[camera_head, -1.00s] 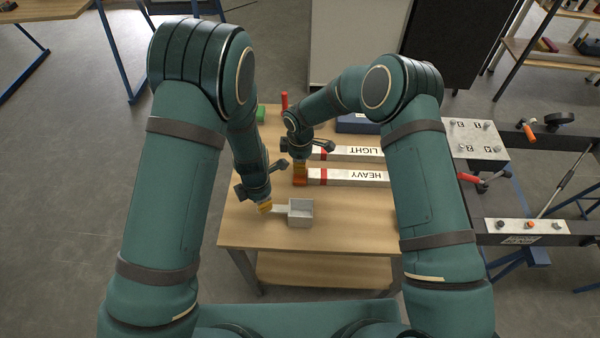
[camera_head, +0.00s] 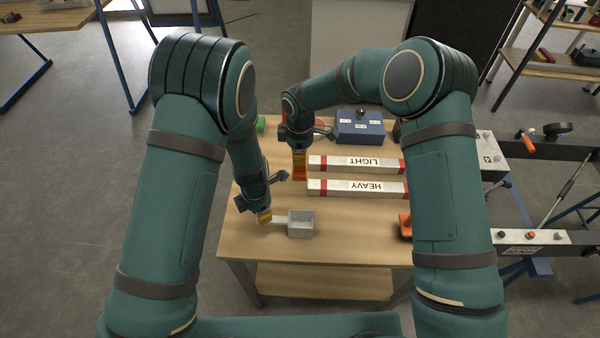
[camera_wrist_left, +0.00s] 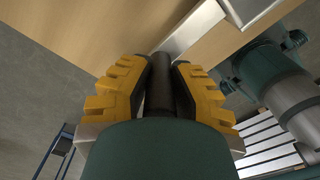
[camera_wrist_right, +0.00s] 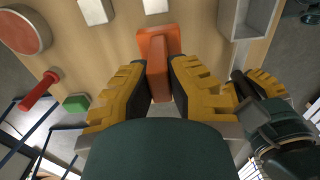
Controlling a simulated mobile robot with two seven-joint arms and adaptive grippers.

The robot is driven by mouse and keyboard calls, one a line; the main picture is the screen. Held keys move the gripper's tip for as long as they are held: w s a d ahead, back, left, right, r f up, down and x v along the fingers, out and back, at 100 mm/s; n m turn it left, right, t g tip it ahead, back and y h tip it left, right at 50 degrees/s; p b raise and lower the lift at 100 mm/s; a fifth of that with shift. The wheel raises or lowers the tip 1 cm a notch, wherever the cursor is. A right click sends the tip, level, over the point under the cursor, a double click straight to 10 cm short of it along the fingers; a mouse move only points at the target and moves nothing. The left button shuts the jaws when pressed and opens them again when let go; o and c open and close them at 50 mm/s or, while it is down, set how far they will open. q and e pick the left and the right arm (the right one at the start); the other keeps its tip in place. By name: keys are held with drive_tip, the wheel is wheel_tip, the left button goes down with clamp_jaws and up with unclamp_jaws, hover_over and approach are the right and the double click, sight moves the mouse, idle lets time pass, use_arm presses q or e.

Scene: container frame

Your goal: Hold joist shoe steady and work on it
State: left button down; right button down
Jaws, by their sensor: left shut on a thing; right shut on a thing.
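The joist shoe (camera_head: 301,224) is a grey open metal box with a flat strip on its left side, lying on the wooden table. My left gripper (camera_head: 264,217) is shut on the end of that strip. The left wrist view shows the strip (camera_wrist_left: 192,30) running up from the fingers. My right gripper (camera_head: 299,168) is shut on an orange tool (camera_wrist_right: 158,68) with a handle and a wider end plate. It is behind the shoe, apart from it, at the left ends of the bars. The shoe also shows in the right wrist view (camera_wrist_right: 262,18).
White bars marked LIGHT (camera_head: 335,161) and HEAVY (camera_head: 335,187) lie right of my right gripper. A blue box (camera_head: 358,127) stands behind them. An orange item (camera_head: 405,222) is by the table's right edge. A green block (camera_wrist_right: 76,103) and red handle (camera_wrist_right: 40,90) lie farther back. Table in front of the shoe is clear.

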drive_tip(key=shift+s+r+n, duration=0.2)
drive_tip(key=shift+r+n, duration=0.1)
drive_tip(key=shift+r, duration=0.05)
drive_tip(key=s+d+n, duration=0.1)
drive_tip(key=s+n, duration=0.6)
drive_tip(key=n, duration=0.3)
drive_tip(key=r+n, duration=0.1)
drive_tip(key=n, duration=0.5)
hover_over(301, 214)
drive_tip(key=s, duration=0.2)
drive_tip(key=n, duration=0.1)
drive_tip(key=f, duration=1)
drive_tip(key=shift+s+a, duration=0.1)
drive_tip(key=shift+s, duration=0.15)
drive_tip(key=shift+f, duration=0.15)
drive_tip(key=c, duration=1.1)
unclamp_jaws()
